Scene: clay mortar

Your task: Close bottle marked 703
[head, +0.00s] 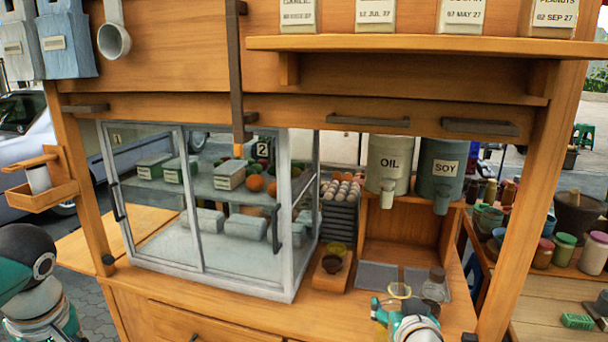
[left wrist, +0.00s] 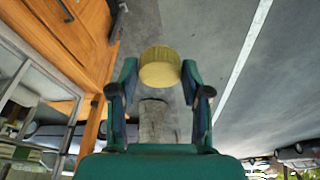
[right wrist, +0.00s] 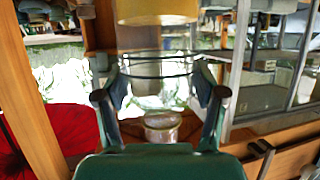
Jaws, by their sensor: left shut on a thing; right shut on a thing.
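In the left wrist view, my left gripper (left wrist: 160,75) is shut on a round yellow cap (left wrist: 160,70), held between its fingertips. In the head view only my left arm shows at the left edge. My right gripper (right wrist: 162,85) is shut on a clear glass bottle (right wrist: 155,72) with ring lines, in the right wrist view. A yellow band (right wrist: 157,10) shows at that picture's top; I cannot tell if it is contents. In the head view, my right gripper (head: 398,306) is at the lower right, beside the bottle (head: 399,289). No marking 703 is legible.
A capped glass jar (head: 434,285) stands right of my right gripper. Behind are OIL (head: 388,165) and SOY (head: 440,172) dispensers. A glass cabinet (head: 200,270) fills the middle-left counter. A cart post (head: 515,235) rises at right.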

